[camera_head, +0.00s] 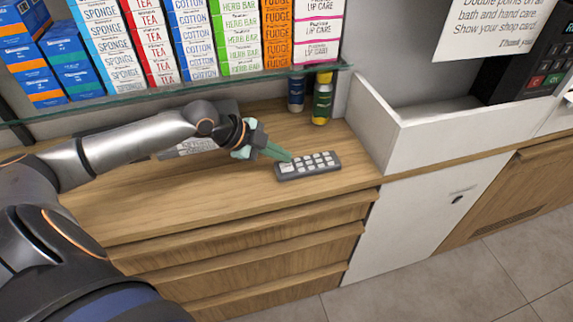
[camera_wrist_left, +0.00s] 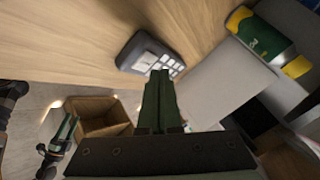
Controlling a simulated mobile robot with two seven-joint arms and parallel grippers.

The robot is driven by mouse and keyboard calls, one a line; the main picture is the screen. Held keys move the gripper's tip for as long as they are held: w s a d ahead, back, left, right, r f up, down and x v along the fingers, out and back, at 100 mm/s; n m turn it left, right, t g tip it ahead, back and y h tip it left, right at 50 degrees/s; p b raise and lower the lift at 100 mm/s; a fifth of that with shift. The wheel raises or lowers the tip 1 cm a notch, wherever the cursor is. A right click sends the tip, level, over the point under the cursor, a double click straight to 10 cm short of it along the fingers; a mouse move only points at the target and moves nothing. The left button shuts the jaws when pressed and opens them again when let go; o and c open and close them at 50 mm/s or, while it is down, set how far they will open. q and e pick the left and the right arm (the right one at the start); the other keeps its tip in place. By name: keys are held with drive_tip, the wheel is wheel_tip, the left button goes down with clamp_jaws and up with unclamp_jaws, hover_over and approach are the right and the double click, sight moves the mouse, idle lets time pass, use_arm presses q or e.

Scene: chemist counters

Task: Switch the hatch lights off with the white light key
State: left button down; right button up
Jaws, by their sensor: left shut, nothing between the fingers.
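A dark grey key panel (camera_head: 308,172) with rows of small pale keys lies on the wooden counter. A larger whitish key or label (camera_head: 286,168) sits at its left end; I cannot read it, so I cannot tell which key is the white light key. My left gripper (camera_head: 288,157) is shut and empty, its green fingertips at the panel's left end. In the left wrist view the tips (camera_wrist_left: 162,74) are at the edge of the panel (camera_wrist_left: 136,54); touching or apart is unclear. My right gripper (camera_wrist_left: 60,132) seems to show low at left, its jaw state unclear.
A glass shelf (camera_head: 200,92) with boxed goods hangs over the counter's back. Two bottles (camera_head: 322,100) stand behind the panel. A white-walled bay (camera_head: 440,135) borders the counter at right, with a dark card terminal (camera_head: 530,65) beyond. Counter left of the panel is mostly clear.

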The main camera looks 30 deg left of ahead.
sight(281, 167)
use_arm(q)
drive_tip(key=shift+f, duration=0.15)
idle(0.4)
drive_tip(key=shift+f, duration=0.3)
drive_tip(key=shift+f, duration=0.15)
idle(0.5)
drive_tip(key=shift+r+p, duration=0.6)
drive_tip(key=shift+p, duration=0.25)
wheel_tip(281, 167, up, 3)
drive_tip(key=p, duration=0.2)
drive_tip(key=shift+f+p, duration=0.15)
drive_tip(key=shift+p, duration=0.25)
drive_tip(key=shift+r+p, duration=0.7)
drive_tip(key=shift+r, duration=1)
